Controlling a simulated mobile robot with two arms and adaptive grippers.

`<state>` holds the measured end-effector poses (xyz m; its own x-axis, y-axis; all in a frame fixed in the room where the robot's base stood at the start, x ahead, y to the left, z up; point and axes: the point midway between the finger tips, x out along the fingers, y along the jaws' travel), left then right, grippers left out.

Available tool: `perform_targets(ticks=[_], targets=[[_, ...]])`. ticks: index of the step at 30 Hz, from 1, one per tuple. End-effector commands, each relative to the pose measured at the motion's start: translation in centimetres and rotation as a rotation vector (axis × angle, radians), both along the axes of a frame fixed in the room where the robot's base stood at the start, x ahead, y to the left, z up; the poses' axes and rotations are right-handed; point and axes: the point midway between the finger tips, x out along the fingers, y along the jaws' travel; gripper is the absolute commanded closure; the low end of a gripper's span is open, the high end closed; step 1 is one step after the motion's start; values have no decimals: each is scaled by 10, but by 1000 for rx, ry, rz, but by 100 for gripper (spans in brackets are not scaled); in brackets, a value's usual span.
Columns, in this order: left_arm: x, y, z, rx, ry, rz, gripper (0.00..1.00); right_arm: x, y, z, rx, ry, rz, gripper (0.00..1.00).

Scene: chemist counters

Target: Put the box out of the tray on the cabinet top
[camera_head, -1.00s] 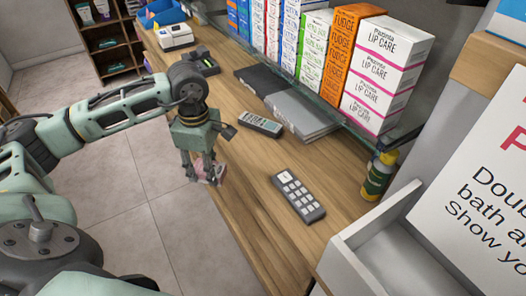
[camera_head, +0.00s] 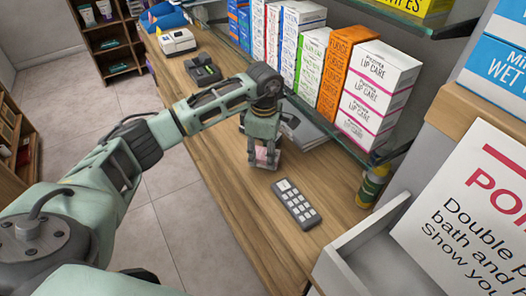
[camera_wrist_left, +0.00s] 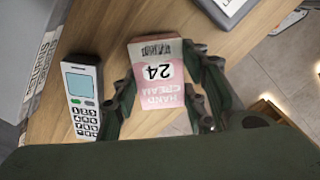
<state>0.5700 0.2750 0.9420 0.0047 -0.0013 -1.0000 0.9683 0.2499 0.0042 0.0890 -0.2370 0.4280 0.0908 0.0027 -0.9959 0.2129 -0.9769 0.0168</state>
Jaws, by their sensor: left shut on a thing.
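The box is a small pink and white carton (camera_wrist_left: 160,85) marked "24" and "hand cream" in the left wrist view. In the head view the box (camera_head: 265,156) shows pink between the fingers. My left gripper (camera_head: 264,158) is shut on it and holds it at the wooden cabinet top (camera_head: 226,190). I cannot tell whether the box touches the wood. In the left wrist view the fingers of the left gripper (camera_wrist_left: 165,108) are on both sides of the box. A white-grey tray (camera_head: 365,250) stands at the lower right. My right gripper is not in view.
A grey keypad (camera_head: 296,202) lies on the wood right of the gripper. A phone (camera_wrist_left: 82,95) lies beside the box in the wrist view. Grey binders (camera_head: 305,130), a shelf of cartons (camera_head: 372,95) and a bottle (camera_head: 371,187) line the back. The near wooden strip is clear.

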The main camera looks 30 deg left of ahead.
Motion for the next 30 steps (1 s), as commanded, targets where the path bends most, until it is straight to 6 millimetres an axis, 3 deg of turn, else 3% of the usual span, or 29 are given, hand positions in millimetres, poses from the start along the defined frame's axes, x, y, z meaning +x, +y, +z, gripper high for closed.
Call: perform_targets(ticks=[2, 13, 14, 18, 20, 30], targets=[[-3, 2, -7, 2, 9, 1, 86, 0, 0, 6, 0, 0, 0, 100], [-3, 2, -14, 3, 6, 0, 86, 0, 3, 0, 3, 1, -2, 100], [-3, 2, -13, 3, 6, 1, 58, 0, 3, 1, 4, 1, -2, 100], [-3, 2, -12, 3, 6, 1, 46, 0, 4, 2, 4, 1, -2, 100], [-3, 2, -12, 3, 6, 1, 41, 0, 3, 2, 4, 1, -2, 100], [-3, 2, -10, 3, 6, 1, 41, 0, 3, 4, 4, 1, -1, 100]])
